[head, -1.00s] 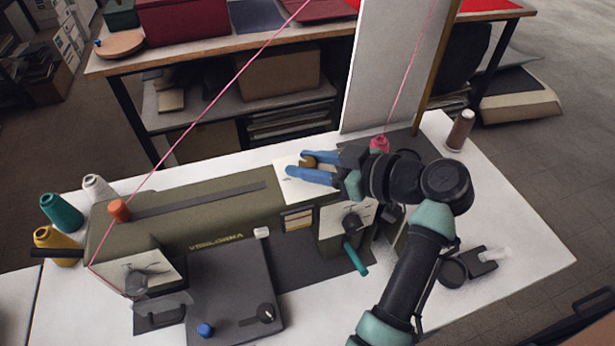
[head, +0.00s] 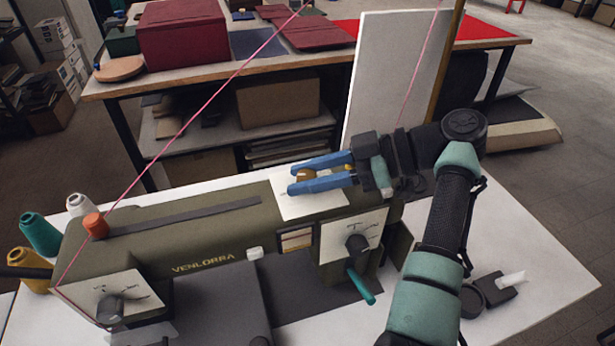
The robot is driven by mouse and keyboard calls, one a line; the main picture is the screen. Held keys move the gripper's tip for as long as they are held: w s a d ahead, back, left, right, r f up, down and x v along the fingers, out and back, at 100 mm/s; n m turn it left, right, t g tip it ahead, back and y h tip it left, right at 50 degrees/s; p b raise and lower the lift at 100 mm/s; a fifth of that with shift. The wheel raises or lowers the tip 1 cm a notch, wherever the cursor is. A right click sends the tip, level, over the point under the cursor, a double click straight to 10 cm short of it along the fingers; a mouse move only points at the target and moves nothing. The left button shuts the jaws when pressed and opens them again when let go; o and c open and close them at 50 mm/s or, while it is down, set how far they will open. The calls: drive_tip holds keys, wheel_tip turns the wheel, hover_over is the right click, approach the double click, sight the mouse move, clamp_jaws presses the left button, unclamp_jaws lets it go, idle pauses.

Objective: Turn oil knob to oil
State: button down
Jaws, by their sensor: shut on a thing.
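A small brown knob (head: 305,174) stands on a white plate (head: 312,206) on top of the olive sewing machine (head: 205,232). My gripper (head: 293,179) reaches in from the right, with its two blue fingers on either side of this knob. It is shut on the knob, low over the plate. The marks on the plate are partly covered by the fingers and too small to read, so I cannot tell the knob's setting.
A black knob (head: 357,245) sits on the front plate above a teal lever (head: 361,287). Another dark knob (head: 110,308) is at the machine's left end. A pink thread runs up from there. Thread cones (head: 40,234) stand behind left.

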idle(0.3)
drive_tip(key=shift+c, duration=2.4)
unclamp_jaws()
drive_tip(key=v, duration=1.3)
